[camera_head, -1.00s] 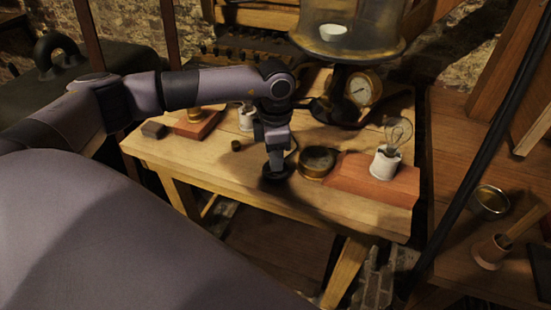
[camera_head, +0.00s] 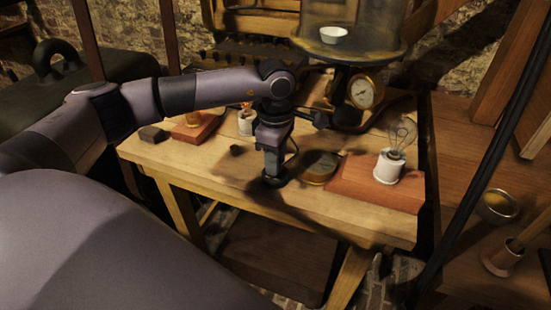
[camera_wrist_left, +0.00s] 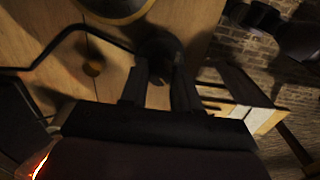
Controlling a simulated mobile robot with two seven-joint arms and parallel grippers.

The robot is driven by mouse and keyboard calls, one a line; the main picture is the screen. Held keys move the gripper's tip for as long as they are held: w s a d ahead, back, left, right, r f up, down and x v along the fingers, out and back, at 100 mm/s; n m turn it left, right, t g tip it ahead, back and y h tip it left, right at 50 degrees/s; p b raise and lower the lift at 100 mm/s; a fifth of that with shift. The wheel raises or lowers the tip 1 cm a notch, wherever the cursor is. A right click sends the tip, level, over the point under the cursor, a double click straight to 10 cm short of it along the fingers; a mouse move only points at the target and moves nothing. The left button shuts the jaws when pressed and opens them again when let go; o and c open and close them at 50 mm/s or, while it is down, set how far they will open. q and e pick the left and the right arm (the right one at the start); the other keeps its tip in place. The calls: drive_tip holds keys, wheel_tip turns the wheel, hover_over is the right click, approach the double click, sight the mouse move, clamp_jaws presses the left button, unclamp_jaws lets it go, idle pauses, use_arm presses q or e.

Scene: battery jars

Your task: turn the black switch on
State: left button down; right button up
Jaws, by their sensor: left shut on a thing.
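The black switch (camera_head: 275,181) sits near the front edge of the wooden workbench (camera_head: 240,180). My left gripper (camera_head: 273,172) points down onto it and is shut on it. In the left wrist view the dark round top of the switch (camera_wrist_left: 160,45) shows between the two fingertips (camera_wrist_left: 160,72). The fingers hide part of the switch, so its turned position is not clear. My right gripper is not in view.
A round brass-rimmed gauge (camera_head: 319,167) lies just right of the switch. A bulb in a white socket (camera_head: 388,168) stands on a red-brown board. A small knob (camera_head: 236,151) lies to the left. Behind my wrist, a second white socket (camera_head: 245,123) shows an orange glow.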

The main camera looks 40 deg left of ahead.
use_arm(q)
drive_tip(key=shift+r, duration=0.1)
drive_tip(key=c, duration=0.8)
unclamp_jaws()
drive_tip(key=shift+r, duration=3.55)
